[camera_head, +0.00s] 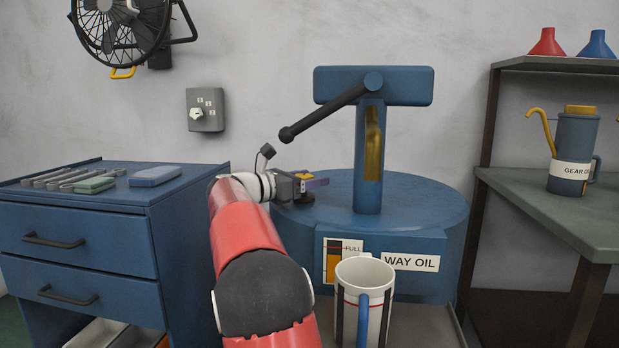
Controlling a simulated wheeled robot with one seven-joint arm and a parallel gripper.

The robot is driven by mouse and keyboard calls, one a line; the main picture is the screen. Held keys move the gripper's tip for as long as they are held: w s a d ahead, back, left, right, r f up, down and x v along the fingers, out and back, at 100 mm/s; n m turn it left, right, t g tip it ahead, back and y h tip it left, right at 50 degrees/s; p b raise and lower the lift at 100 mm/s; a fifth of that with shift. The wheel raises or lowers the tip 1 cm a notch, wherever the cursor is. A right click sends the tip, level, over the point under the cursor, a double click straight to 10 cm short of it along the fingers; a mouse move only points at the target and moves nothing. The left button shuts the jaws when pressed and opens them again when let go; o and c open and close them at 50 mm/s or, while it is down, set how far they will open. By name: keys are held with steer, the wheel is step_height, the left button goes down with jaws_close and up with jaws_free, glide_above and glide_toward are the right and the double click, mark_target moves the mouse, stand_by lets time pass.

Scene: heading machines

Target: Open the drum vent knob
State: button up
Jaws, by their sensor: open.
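The blue drum (430,205) stands in the middle, with a WAY OIL label (410,262) and a level window (333,262) on its front. A pump column with a T-shaped head (405,85) and a dark lever rises from its top. My gripper (316,183) is open at the left part of the drum top. A small dark round piece (303,200), which looks like the vent knob, shows just below the fingers. My gripper and wrist partly hide it. I cannot tell whether the fingers are around it or above it.
A white jug (365,285) with a blue handle stands before the drum. A blue drawer cabinet (75,240) with tools on top is at left. A shelf (560,205) with an oil can (574,150) is at right. The pump lever (325,112) reaches out above my wrist.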

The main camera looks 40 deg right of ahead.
steer(key=shift+d, duration=0.25)
steer(key=shift+c, duration=0.3)
steer(key=c, duration=0.9)
steer(key=shift+f, duration=0.1)
